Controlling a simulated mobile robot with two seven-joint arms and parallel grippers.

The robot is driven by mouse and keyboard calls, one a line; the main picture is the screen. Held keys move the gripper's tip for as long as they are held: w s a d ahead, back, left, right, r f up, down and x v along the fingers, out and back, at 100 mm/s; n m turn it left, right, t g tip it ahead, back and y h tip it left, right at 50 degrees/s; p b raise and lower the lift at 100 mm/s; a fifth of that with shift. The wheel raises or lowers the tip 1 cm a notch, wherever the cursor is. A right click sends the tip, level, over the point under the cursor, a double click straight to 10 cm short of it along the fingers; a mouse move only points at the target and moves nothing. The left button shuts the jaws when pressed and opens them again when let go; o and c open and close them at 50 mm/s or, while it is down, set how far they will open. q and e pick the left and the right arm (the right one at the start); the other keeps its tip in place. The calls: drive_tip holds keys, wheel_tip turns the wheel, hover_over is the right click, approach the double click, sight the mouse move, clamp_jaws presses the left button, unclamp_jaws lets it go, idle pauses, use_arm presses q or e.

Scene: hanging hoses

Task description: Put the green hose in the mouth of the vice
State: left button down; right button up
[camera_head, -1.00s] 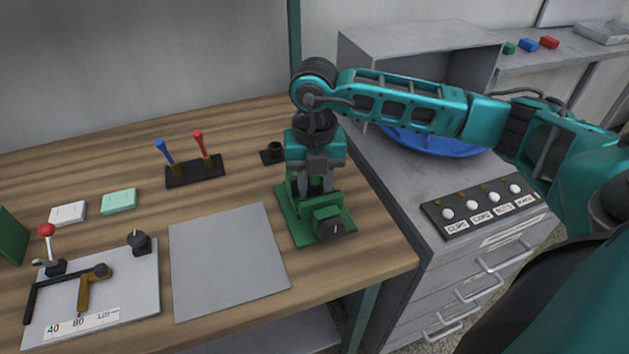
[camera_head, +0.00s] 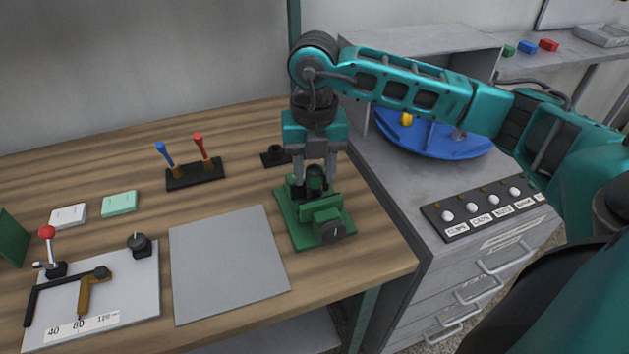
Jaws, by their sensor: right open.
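The green vice (camera_head: 322,222) stands near the right end of the wooden table, with a dark round knob at its front. My right gripper (camera_head: 315,180) points down over the vice, its two grey fingers apart. A short dark green piece (camera_head: 316,182) stands between the fingertips at the vice's mouth. It may be the green hose, but it is small and partly hidden, so I cannot tell how deep it sits in the jaws. The fingers look clear of its sides. My left gripper is not in view.
A grey mat (camera_head: 228,265) lies left of the vice. A black rack (camera_head: 195,173) holds a blue-handled and a red-handled tool. A grey drawer cabinet (camera_head: 405,205) with a blue round tray (camera_head: 450,143) and a button panel (camera_head: 485,208) adjoins the table on the right.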

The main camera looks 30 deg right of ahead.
sight(315, 186)
wheel_tip(315, 186, up, 8)
drive_tip(key=shift+s, duration=0.1)
idle(0.7)
